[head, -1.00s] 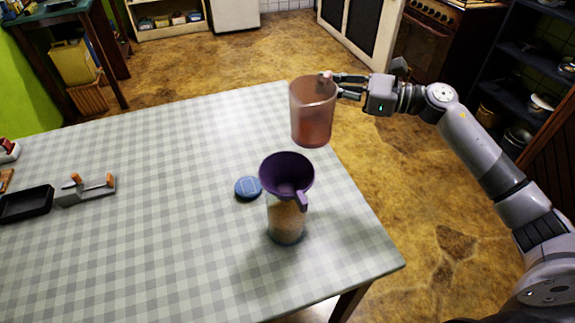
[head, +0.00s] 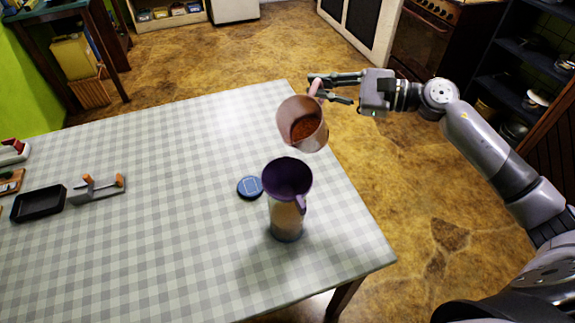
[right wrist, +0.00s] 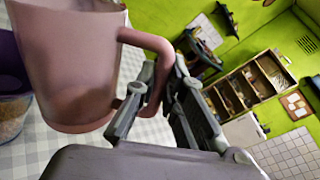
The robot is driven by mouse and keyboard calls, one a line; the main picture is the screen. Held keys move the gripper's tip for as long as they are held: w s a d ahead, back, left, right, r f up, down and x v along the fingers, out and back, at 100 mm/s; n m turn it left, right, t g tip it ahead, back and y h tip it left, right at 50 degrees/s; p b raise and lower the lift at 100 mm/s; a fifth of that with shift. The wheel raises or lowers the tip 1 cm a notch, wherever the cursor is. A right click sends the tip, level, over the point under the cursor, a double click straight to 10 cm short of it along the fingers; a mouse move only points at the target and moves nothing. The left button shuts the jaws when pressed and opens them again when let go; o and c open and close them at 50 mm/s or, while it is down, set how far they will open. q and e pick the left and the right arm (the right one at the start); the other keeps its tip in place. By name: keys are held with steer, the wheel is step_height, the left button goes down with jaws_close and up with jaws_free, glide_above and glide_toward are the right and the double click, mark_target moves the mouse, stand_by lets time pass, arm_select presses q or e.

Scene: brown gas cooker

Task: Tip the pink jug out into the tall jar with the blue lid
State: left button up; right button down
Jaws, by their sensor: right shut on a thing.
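The pink jug (head: 300,112) is held in the air by my right gripper (head: 328,88), above and behind the jar. It is tilted, its mouth towards the camera and the jar, and reddish-brown contents show inside. In the right wrist view the fingers are shut on the handle of the pink jug (right wrist: 75,60). The tall jar (head: 287,221) stands upright on the table with pale contents. A purple funnel (head: 287,178) sits in its mouth. The blue lid (head: 250,187) lies flat on the table, left of the jar. My left gripper is not in view.
The checked tablecloth (head: 150,160) is clear across its middle. A black tray (head: 38,204) and a grey holder with orange-handled items (head: 98,188) are at the left. The table's right edge is close to the jar.

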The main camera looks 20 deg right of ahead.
mark_target(309, 96)
steer(key=shift+s+a+r+n+p, duration=0.4)
steer(key=shift+s+a+n+p, duration=0.3)
steer(key=shift+n+p, duration=0.25)
steer(key=n+p, duration=0.1)
steer(key=s+a+n+h+p, duration=0.1)
steer(key=p, duration=0.1)
steer(key=shift+a+r, duration=0.1)
steer(key=shift+r, duration=0.15)
steer(key=shift+s+a+n+t+p, duration=0.2)
steer(key=shift+n+t+p, duration=0.1)
steer(key=shift+n+p, duration=0.25)
steer(key=shift+s+f, duration=0.1)
steer(key=shift+s+a+r+n+h+p, duration=0.5)
steer(key=shift+r+n+p, duration=0.35)
steer(key=shift+p, duration=0.9)
steer(key=shift+s+a+f, duration=0.1)
steer(key=shift+f, duration=0.15)
steer(key=shift+s+a+f+n, duration=0.1)
steer(key=shift+s+a+n, duration=0.4)
steer(key=shift+n, duration=0.25)
